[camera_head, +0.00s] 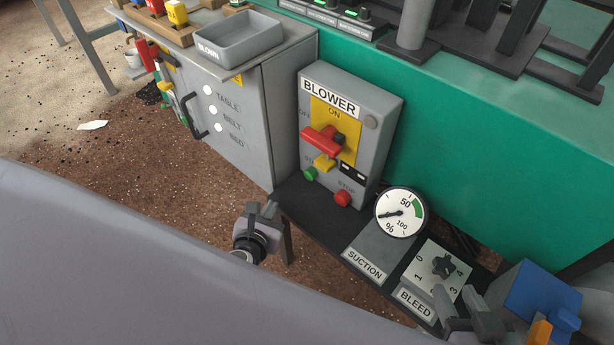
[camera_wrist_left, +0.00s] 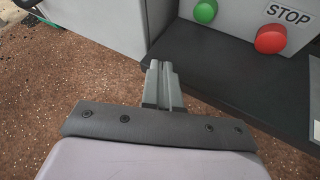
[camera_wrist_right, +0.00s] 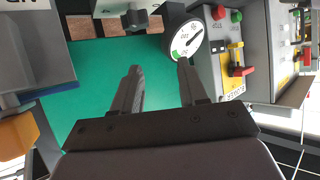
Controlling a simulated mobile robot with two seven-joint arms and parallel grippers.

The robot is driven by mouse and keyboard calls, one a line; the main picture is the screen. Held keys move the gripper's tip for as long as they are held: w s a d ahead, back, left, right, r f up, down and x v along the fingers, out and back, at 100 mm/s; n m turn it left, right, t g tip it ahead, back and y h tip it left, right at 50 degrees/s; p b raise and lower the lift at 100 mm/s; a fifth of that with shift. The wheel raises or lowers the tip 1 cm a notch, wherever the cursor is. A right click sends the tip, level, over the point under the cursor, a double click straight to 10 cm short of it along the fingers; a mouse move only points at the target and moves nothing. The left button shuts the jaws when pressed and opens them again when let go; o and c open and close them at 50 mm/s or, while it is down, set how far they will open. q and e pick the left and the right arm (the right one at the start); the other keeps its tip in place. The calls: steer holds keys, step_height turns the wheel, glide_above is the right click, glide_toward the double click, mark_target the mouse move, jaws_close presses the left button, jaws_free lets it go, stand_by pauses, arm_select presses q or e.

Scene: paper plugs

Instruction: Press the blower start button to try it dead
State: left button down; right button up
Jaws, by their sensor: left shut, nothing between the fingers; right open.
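The grey blower box (camera_head: 385,112) stands on a dark shelf. Its green start button (camera_head: 310,174) is at the lower left, and the red stop button (camera_head: 342,199) is to its right. A red switch handle (camera_head: 318,140) sits on a yellow plate, with a small yellow piece (camera_head: 325,163) just below; I cannot tell its exact setting. My left gripper (camera_head: 262,212) is shut and empty, below and left of the green button, apart from it. In the left wrist view the green button (camera_wrist_left: 205,11) is beyond the fingertips (camera_wrist_left: 160,67). My right gripper (camera_head: 458,300) is open and empty near the bleed dial.
The suction gauge (camera_head: 400,213) and bleed dial panel (camera_head: 440,270) stand right of the box. A grey cabinet (camera_head: 240,120) with a tray (camera_head: 238,40) stands to the left. A blue box (camera_head: 540,295) is at lower right. Floor is open around my left gripper.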

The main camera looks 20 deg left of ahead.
mark_target(299, 195)
arm_select(q)
steer(key=w, duration=0.2)
steer(key=w+d+b, duration=0.1)
steer(key=w, duration=0.1)
steer(key=w+d, duration=0.1)
steer(key=w, duration=0.2)
steer(key=shift+d+b, duration=0.25)
steer(key=shift+b, duration=0.05)
steer(key=shift+w+d, duration=0.2)
steer(key=shift+w, duration=0.4)
arm_select(e)
steer(key=shift+w+a+f+y, duration=0.15)
steer(key=shift+a+y, duration=0.05)
steer(key=shift+a, duration=0.15)
steer(key=shift+w+a+f+y, duration=0.1)
steer(key=shift+w+a+y, duration=0.1)
steer(key=shift+a, duration=0.15)
steer(key=shift+d, duration=0.1)
arm_select(q)
steer(key=shift+w, duration=0.1)
arm_select(e)
steer(key=shift+s, duration=0.1)
stand_by(0.3)
arm_select(q)
steer(key=shift+w+d, duration=0.15)
steer(key=shift+w, duration=0.15)
